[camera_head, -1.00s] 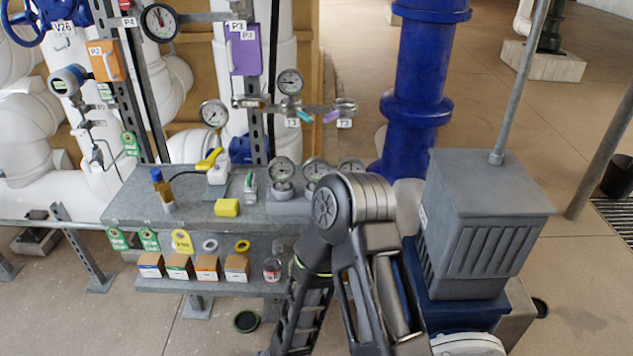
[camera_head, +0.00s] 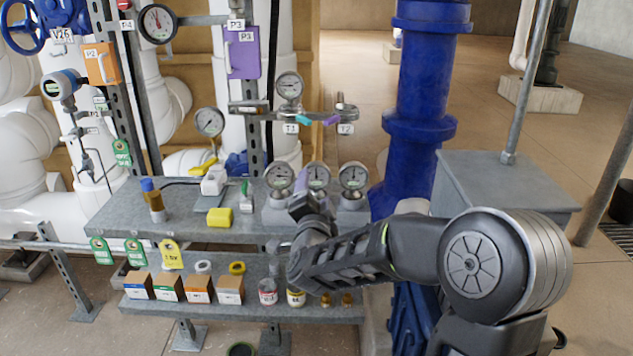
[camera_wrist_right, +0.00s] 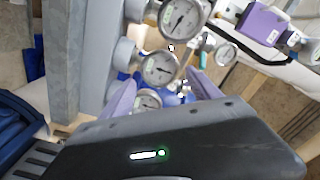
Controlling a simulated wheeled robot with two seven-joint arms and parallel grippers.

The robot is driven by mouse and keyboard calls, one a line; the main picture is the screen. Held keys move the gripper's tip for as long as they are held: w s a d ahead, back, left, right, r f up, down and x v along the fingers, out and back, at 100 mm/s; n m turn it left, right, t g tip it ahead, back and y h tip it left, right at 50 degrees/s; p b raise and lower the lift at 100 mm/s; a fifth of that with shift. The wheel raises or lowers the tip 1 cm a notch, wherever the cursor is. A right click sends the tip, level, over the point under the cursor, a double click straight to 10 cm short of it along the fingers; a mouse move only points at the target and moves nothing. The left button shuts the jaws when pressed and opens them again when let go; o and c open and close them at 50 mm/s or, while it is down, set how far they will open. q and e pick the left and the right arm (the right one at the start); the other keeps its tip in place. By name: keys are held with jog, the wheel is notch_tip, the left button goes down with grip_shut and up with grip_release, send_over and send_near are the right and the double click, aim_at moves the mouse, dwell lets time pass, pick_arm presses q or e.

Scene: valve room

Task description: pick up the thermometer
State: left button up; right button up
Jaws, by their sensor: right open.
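Three round dial gauges stand in a row on grey blocks on the upper shelf: a left one (camera_head: 280,177), a middle one (camera_head: 317,175) and a right one (camera_head: 353,177). I cannot tell for sure which item is the thermometer. My right gripper (camera_head: 303,187) is at the front of this row, partly hiding the left and middle blocks. In the right wrist view, its two purple fingers (camera_wrist_right: 163,90) are apart, with a dial gauge (camera_wrist_right: 147,100) showing between them and another gauge (camera_wrist_right: 160,68) just beyond. Nothing is visibly held. My left gripper is out of view.
The grey upper shelf (camera_head: 130,222) also holds a blue-topped item (camera_head: 152,198), a yellow block (camera_head: 219,217) and a white item with a yellow handle (camera_head: 213,181). Small boxes and bottles stand on the lower shelf (camera_head: 250,312). A blue pipe (camera_head: 418,90) rises behind.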

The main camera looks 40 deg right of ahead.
aim_at(316, 178)
jog(key=shift+x, duration=1.25)
jog(key=shift+w+d, duration=0.25)
jog(key=shift+w, duration=0.05)
jog(key=p+x, duration=0.1)
jog(key=x, duration=0.3)
jog(key=shift+w+d, duration=0.15)
jog(key=shift+c, duration=0.4)
